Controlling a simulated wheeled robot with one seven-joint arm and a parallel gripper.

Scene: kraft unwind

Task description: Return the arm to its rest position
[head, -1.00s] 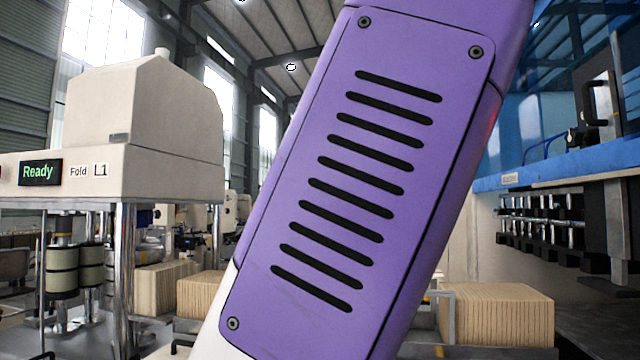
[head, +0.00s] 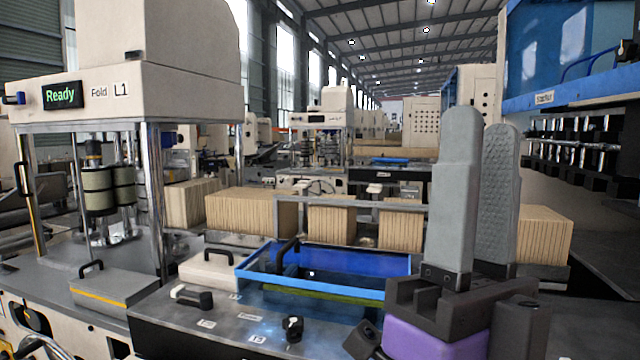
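My gripper (head: 481,128) stands upright in the right half of the head view, its two grey fingers pointing up. The fingers are apart, and the ridged inner pad of the far finger shows; nothing is seen between them. The dark gripper base and a purple part of my arm (head: 436,338) are below, at the bottom edge. The rest of my arm is out of view.
A blue-rimmed tray (head: 340,303) lies left of my gripper on the dark machine bed. The Fold L1 machine (head: 190,88), its display reading "Ready", stands left. A blue machine (head: 580,88) overhangs at right. Stacks of kraft sheets (head: 250,211) stand behind.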

